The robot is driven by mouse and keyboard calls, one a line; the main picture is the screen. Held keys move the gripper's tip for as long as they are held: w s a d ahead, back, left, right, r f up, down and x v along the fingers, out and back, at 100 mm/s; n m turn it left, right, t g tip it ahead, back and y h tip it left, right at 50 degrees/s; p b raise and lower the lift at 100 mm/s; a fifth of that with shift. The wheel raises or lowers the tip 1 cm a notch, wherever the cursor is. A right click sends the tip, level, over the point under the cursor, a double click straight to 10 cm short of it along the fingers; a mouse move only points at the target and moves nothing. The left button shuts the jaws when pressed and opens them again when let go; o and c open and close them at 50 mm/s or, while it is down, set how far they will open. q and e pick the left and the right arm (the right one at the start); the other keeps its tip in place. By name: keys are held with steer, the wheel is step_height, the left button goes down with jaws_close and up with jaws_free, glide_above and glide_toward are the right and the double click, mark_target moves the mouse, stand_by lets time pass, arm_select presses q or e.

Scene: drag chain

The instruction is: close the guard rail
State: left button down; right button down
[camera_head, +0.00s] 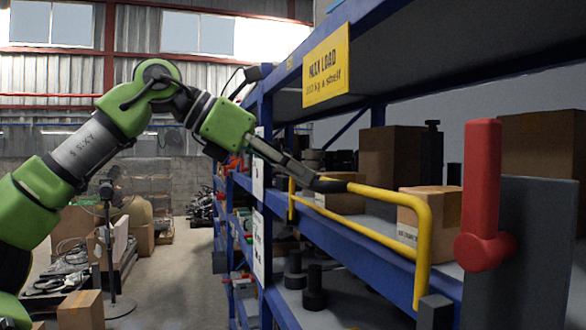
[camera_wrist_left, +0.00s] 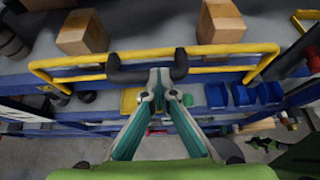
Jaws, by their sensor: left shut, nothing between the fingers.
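The yellow guard rail (camera_head: 424,235) runs along the front of the middle shelf in the head view, its near end bending down towards a dark post. Its two bars also cross the left wrist view (camera_wrist_left: 225,50), roughly along the blue shelf beam. I cannot tell if it is latched. My left gripper (camera_head: 328,186) is shut and empty. Its black fingertips are at the upper bar, overlapping it in the left wrist view (camera_wrist_left: 147,72); contact is not certain. My right gripper is not in view.
A red lever (camera_head: 481,190) on a grey panel (camera_head: 535,250) stands at right, close to the rail's near end. Cardboard boxes (camera_head: 405,220) sit on the shelf behind the rail. A yellow load sign (camera_head: 326,72) hangs above. The aisle floor (camera_head: 170,270) at left has free room.

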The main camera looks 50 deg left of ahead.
arm_select(q)
steer(key=shift+w, duration=0.1)
steer(key=v, duration=1.2)
steer(key=shift+a, duration=0.1)
